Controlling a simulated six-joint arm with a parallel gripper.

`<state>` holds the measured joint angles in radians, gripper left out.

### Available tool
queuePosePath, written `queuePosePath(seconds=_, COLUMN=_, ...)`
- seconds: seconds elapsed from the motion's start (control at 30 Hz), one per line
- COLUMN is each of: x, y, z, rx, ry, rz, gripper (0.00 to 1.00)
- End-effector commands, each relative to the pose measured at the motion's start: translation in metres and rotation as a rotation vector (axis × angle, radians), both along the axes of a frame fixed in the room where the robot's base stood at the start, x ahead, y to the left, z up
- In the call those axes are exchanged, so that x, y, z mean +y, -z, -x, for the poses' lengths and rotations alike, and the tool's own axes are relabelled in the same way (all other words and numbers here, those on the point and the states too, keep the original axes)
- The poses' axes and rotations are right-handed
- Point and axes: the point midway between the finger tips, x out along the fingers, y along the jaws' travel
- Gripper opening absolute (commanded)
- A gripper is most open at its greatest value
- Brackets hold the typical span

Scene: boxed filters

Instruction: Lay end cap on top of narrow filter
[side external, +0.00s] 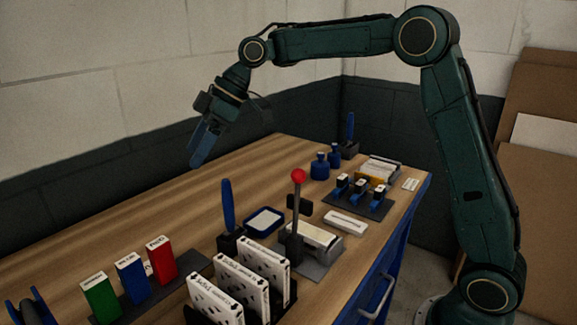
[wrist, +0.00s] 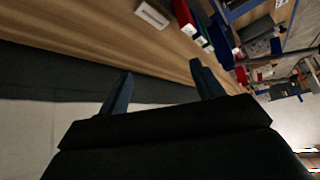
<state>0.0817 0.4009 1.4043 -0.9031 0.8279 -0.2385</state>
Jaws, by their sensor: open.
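My gripper (side external: 199,150) is open and empty, high above the back of the table and apart from everything on it. Its two fingers also show spread in the wrist view (wrist: 160,84). Several white printed filter boxes (side external: 263,258) stand upright side by side in a black rack at the front. I cannot tell which filter is the narrow one. No part is clearly the end cap; a small flat white piece (side external: 346,222) lies on the table right of the lever press. A white box (wrist: 153,14) shows at the top edge of the wrist view.
Green (side external: 101,297), blue (side external: 132,277) and red (side external: 161,258) boxes stand at front left. A red-knobbed lever press (side external: 299,176) and a blue-handled tool (side external: 228,205) rise mid-table. A dark tray (side external: 358,205) and blue bottles (side external: 319,167) stand at right. The back-left tabletop is clear.

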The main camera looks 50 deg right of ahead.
Motion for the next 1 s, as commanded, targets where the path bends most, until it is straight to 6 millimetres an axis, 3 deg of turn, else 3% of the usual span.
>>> queuePosePath(seconds=0.2, x=0.006, y=0.031, z=-0.035, rx=-0.018, ry=-0.137, rz=-0.032, gripper=0.66)
queuePosePath(seconds=0.5, x=0.011, y=0.083, z=-0.067, rx=-0.047, ry=-0.328, rz=-0.080, gripper=0.66)
queuePosePath(seconds=0.8, x=0.012, y=0.138, z=-0.081, rx=-0.079, ry=-0.497, rz=-0.129, gripper=0.66)
queuePosePath(seconds=1.0, x=0.011, y=0.156, z=-0.082, rx=-0.091, ry=-0.554, rz=-0.148, gripper=0.66)
